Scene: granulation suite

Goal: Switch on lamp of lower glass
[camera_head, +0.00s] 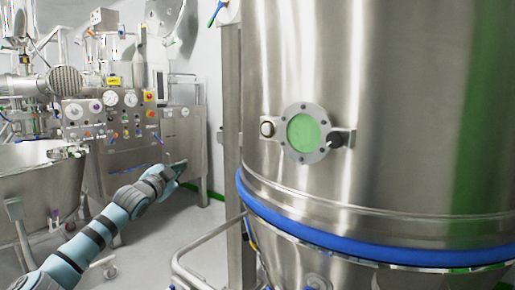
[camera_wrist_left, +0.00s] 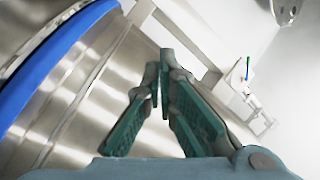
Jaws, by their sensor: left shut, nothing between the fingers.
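A round sight glass (camera_head: 303,132) with a greenish pane and a bolted grey flange sits on the side of the big steel vessel. A small round light-faced fitting (camera_head: 267,128) is on a bracket at its left. A black knob-like fitting (camera_head: 335,139) is at its right. I cannot tell from the frames whether a lamp is lit. My left gripper (camera_head: 180,170) is shut and empty, well to the left of the vessel and lower than the glass. Its green fingers also show in the left wrist view (camera_wrist_left: 160,88), beside the vessel wall. My right gripper is not in view.
The steel vessel (camera_head: 400,110) has a blue band (camera_head: 340,240) around its lower part. A steel post (camera_head: 232,150) and bent handrail (camera_head: 190,265) stand between my left arm and the vessel. A control panel (camera_head: 115,105) with gauges is at the back left.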

